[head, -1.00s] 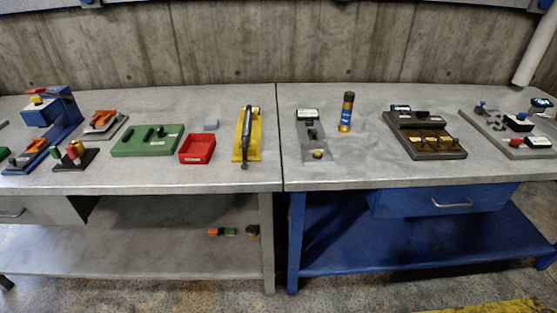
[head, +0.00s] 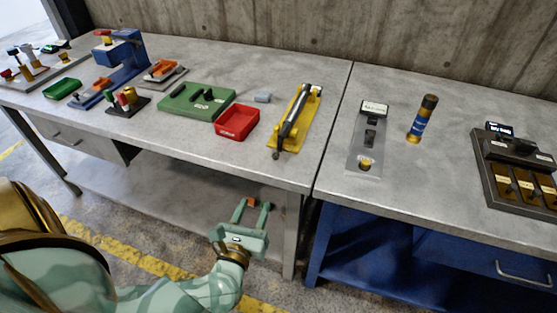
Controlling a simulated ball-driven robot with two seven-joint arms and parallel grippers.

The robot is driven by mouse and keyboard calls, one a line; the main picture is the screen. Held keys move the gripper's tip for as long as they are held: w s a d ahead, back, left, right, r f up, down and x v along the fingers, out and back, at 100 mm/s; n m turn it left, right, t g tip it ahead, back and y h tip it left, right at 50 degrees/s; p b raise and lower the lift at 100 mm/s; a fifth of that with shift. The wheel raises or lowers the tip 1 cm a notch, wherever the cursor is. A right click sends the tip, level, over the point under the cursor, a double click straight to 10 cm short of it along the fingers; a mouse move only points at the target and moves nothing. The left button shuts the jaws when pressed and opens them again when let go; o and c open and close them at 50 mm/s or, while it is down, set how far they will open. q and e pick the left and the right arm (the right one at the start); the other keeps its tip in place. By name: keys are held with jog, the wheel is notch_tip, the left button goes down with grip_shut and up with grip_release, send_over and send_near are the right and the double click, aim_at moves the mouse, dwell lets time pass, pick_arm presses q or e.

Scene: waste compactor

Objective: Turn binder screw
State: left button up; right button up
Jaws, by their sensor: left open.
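No part shows clearly as a binder screw, and the labels are too small to read. A grey plate (head: 357,157) on the right bench carries a labelled block, a dark part and a small brass knob (head: 365,163). A yellow fixture (head: 303,117) with a long dark lever stands on the left bench near the seam. My left gripper (head: 252,207) is open and empty, in front of the left bench's lower shelf and below the bench top, apart from everything on it. My right gripper is not in view.
A red tray (head: 237,122), a green board (head: 190,101) and a blue press (head: 125,55) stand on the left bench. A blue and brass cylinder (head: 422,118) and a brown box (head: 519,171) stand on the right bench. The bench top around the grey plate is clear.

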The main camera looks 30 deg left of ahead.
aim_at(275, 158)
pick_arm(q)
jog(key=b+x, duration=0.2)
jog(key=x, duration=1.4)
jog(key=shift+w+d+f, duration=0.1)
jog(key=shift+w, duration=0.2)
grip_shut()
